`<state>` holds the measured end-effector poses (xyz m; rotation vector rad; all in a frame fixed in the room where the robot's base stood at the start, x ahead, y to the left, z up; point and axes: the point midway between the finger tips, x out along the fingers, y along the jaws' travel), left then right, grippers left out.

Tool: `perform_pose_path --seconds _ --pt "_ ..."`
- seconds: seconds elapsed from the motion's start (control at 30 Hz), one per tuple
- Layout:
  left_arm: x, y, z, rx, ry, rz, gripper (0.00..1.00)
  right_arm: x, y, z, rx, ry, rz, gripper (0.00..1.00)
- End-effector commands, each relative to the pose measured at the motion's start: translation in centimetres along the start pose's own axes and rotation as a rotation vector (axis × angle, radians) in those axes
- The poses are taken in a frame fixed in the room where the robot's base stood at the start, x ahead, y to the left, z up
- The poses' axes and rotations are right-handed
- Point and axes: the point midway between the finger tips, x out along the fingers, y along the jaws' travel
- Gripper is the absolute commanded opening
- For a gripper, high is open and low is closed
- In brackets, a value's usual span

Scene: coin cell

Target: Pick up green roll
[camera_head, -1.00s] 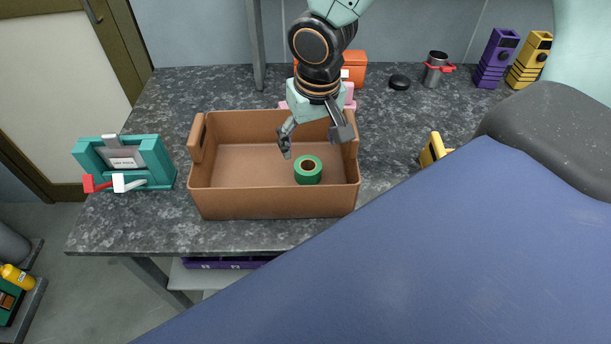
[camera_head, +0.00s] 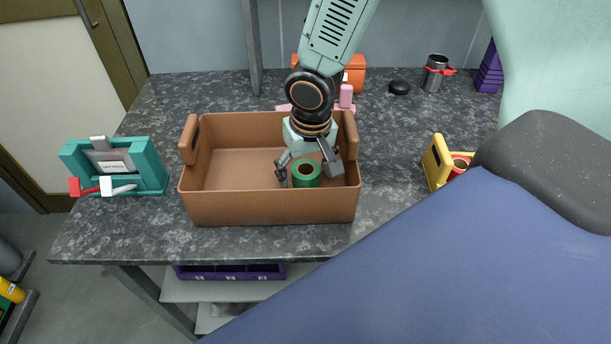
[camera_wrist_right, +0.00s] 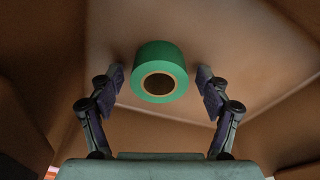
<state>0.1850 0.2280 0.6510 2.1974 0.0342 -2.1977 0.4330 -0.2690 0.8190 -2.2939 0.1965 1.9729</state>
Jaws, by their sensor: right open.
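The green roll (camera_head: 306,174) stands in the right part of the brown box (camera_head: 228,208), with its brown-rimmed hole facing up. My right gripper (camera_head: 309,170) is open and reaches down into the box, with one finger on each side of the roll. In the right wrist view the green roll (camera_wrist_right: 159,72) lies between and slightly beyond the open fingertips of the right gripper (camera_wrist_right: 160,78). Gaps show on both sides of the roll, so the fingers look apart from it. My left gripper is not in view.
A teal device (camera_head: 115,168) with red and white levers stands left of the box. A yellow holder (camera_head: 437,162) with a red roll is to the right. Behind are an orange box (camera_head: 356,72), a black puck (camera_head: 399,87) and a dark cup (camera_head: 435,72). The box walls surround the gripper.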

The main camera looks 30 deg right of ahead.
Motion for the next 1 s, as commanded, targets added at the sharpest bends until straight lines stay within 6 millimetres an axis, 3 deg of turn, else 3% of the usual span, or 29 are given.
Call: perform_pose_path --seconds 0.13,0.8,1.0 --pt "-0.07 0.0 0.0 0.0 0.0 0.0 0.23 -0.08 0.0 -0.01 0.0 0.0 0.0 0.75" --pt "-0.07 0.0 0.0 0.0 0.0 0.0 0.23 -0.09 0.0 0.01 0.0 0.0 0.0 0.19" --pt "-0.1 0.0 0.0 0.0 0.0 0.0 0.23 -0.15 0.0 -0.01 0.0 0.0 0.0 0.18"
